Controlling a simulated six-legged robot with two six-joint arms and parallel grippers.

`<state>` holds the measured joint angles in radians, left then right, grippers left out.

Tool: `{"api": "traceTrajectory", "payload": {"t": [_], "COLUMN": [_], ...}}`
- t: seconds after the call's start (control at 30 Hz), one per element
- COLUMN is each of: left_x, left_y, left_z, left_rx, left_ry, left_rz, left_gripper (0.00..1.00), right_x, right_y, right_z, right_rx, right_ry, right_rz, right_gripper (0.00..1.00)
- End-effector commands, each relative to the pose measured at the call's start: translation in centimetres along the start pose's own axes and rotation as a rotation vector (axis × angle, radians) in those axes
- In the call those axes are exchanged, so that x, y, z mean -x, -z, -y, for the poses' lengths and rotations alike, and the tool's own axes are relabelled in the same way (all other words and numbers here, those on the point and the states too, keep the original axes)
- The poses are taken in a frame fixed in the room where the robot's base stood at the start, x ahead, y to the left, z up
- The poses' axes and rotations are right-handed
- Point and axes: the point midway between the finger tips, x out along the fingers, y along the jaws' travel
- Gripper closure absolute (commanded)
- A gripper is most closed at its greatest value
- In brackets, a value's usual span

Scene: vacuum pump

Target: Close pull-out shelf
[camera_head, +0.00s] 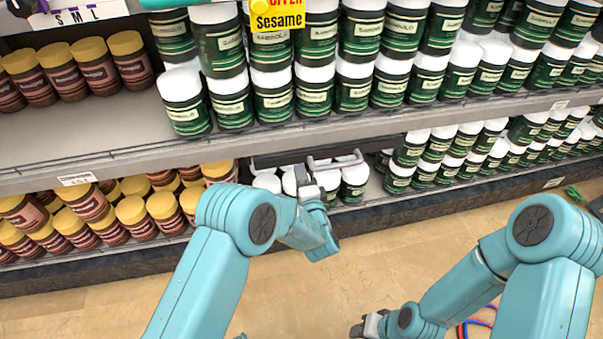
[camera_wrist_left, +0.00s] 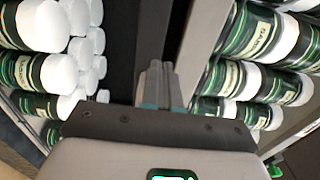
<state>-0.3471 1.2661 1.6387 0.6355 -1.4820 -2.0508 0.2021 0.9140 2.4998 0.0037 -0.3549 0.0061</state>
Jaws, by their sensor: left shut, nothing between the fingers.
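The pull-out shelf shows as a dark edge (camera_head: 278,160) in the lower shelf bay, with a grey bar-like handle (camera_head: 346,162) at its right. White-lidded green jars stand just below and behind it. My left gripper (camera_head: 306,172) is at this dark edge, beside the handle, and partly covers it. I cannot tell whether it touches. In the left wrist view its fingers (camera_wrist_left: 160,82) are together and empty, in front of a dark panel (camera_wrist_left: 122,35). My right gripper (camera_head: 366,326) is low at the bottom edge, away from the shelf; its fingers are too small to read.
A fixed grey shelf (camera_head: 90,140) runs across above, with brown yellow-lidded jars (camera_head: 90,62) at left and green jars (camera_head: 272,95) at right. More jars fill the lower level. The tan floor (camera_head: 420,228) in front is mostly clear; coloured cables (camera_head: 478,322) lie at lower right.

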Motion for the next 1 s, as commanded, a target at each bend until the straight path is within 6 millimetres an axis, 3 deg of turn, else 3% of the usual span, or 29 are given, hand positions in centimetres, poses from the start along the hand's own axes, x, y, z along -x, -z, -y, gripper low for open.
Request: {"api": "traceTrajectory", "payload": {"t": [0.07, 0.6, 0.8, 1.0], "left_x": [-0.1, 8.8, 9.8, 9.4], "left_y": [-0.1, 0.0, -0.1, -0.9], "left_z": [-0.1, 0.0, -0.1, -0.4], "left_rx": [-0.001, -0.003, -0.001, -0.002], "left_ry": [-0.001, -0.004, -0.002, -0.008], "left_rz": [0.0, -0.003, -0.001, 0.02], "left_gripper": [1.0, 1.0, 1.0, 1.0], "right_x": [0.0, 2.6, 2.7, 2.6], "right_y": [0.0, -0.7, -0.8, -0.8], "right_z": [0.0, 1.4, 1.5, 1.4], "right_rx": [0.0, 0.019, 0.021, 0.021], "right_ry": [0.0, 0.002, 0.002, 0.002], "right_rz": [0.0, 0.019, 0.021, 0.021], "right_gripper": [0.57, 0.57, 0.57, 0.57]}}
